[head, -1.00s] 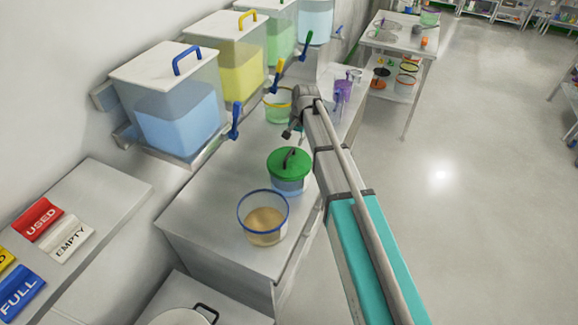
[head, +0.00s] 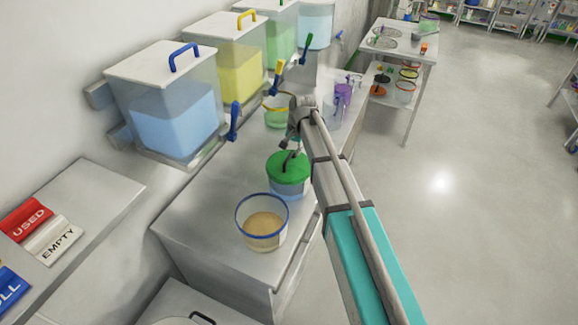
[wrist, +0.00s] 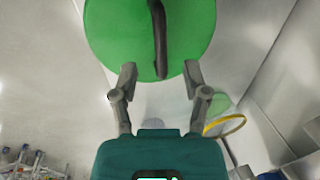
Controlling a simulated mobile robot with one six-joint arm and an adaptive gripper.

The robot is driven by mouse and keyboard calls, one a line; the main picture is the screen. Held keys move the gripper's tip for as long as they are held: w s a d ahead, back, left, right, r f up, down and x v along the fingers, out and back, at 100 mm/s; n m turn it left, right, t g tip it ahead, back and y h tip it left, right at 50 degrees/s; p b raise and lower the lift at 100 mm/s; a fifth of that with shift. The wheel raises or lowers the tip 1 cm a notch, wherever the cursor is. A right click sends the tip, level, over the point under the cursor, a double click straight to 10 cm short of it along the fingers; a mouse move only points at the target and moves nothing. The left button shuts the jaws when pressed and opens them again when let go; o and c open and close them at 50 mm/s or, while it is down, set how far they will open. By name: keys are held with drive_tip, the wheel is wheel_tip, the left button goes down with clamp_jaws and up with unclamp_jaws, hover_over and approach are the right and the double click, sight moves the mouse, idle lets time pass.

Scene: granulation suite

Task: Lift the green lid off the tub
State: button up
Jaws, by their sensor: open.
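The green lid (head: 290,169) sits on the clear tub (head: 287,190) on the steel bench, with a dark arched handle across its top. In the wrist view the lid (wrist: 120,30) fills the top, and its dark handle (wrist: 160,40) runs up and down the picture. My gripper (wrist: 158,75) is open and empty, its two fingers either side of the handle's near end. In the head view my gripper (head: 291,146) is just above the lid near the handle; whether it touches is unclear. The arm partly hides the tub's right side.
A blue-rimmed tub of tan powder (head: 263,222) stands close in front of the lidded tub. A yellow-rimmed tub (head: 276,112) and a purple jug (head: 343,92) stand behind. Tap bins (head: 170,115) line the wall at left. The bench's left part is clear.

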sight(289, 156)
drive_tip(key=shift+f, duration=0.1)
drive_tip(key=shift+w+a+f+b, duration=0.1)
drive_tip(key=shift+a+f+b, duration=0.05)
drive_tip(key=shift+f+b, duration=0.7)
drive_tip(key=shift+w+a+f+b, duration=0.1)
drive_tip(key=shift+a+f+b, duration=0.1)
drive_tip(key=shift+f+b, duration=0.65)
drive_tip(key=shift+w+a+f+b, duration=0.1)
drive_tip(key=shift+a+f+b, duration=0.05)
drive_tip(key=shift+f+b, duration=0.7)
drive_tip(key=shift+r, duration=0.1)
clamp_jaws()
